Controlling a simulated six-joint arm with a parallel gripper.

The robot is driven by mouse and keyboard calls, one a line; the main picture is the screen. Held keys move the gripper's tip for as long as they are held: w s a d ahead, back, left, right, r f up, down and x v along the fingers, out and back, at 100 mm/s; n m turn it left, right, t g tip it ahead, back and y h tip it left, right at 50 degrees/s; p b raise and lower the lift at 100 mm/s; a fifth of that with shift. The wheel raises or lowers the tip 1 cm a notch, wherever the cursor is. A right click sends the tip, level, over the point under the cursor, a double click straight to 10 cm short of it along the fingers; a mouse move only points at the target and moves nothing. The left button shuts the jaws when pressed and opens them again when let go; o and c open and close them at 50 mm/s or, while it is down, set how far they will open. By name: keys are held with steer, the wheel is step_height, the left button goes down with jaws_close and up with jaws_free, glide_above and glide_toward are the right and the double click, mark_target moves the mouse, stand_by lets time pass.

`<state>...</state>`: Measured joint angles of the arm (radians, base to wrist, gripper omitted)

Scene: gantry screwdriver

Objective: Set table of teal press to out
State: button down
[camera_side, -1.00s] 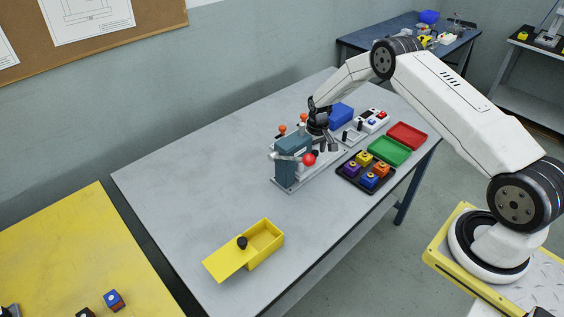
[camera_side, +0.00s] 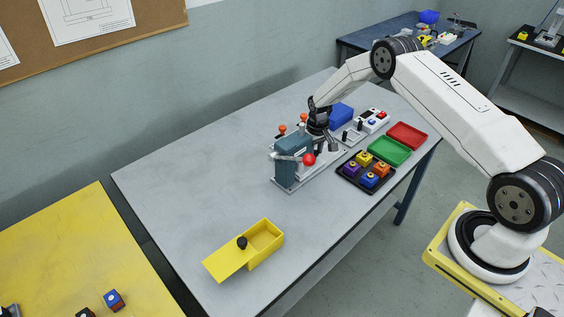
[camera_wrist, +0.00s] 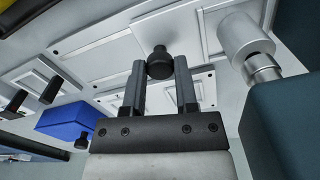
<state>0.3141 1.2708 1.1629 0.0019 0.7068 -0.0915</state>
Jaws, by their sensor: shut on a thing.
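The teal press (camera_side: 293,158) stands on a light base plate near the middle of the table, with a red ball (camera_side: 309,159) on its lever. My gripper (camera_side: 325,142) is at the press's far right side, over the base plate. In the wrist view my gripper (camera_wrist: 160,72) has its two fingers on either side of a black knob (camera_wrist: 160,62) and is shut on it. The knob stands up from a flat light plate (camera_wrist: 135,38). A grey cylinder (camera_wrist: 243,40), beside the teal body (camera_wrist: 285,120), is at the right of that view.
A dark tray with several coloured blocks (camera_side: 365,175) is right of the press. Green (camera_side: 389,151) and red (camera_side: 407,136) trays and a blue box (camera_side: 341,115) are nearby. A yellow box (camera_side: 245,250) stands in front; the table's left is clear.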

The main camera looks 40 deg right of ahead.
stand_by(0.7)
steer(key=d, duration=1)
steer(key=shift+d, duration=0.35)
steer(key=c, duration=0.6)
jaws_free()
steer(key=shift+o, duration=1.2)
steer(key=shift+r, duration=0.2)
step_height(320, 180, up, 8)
steer(key=shift+f, duration=0.25)
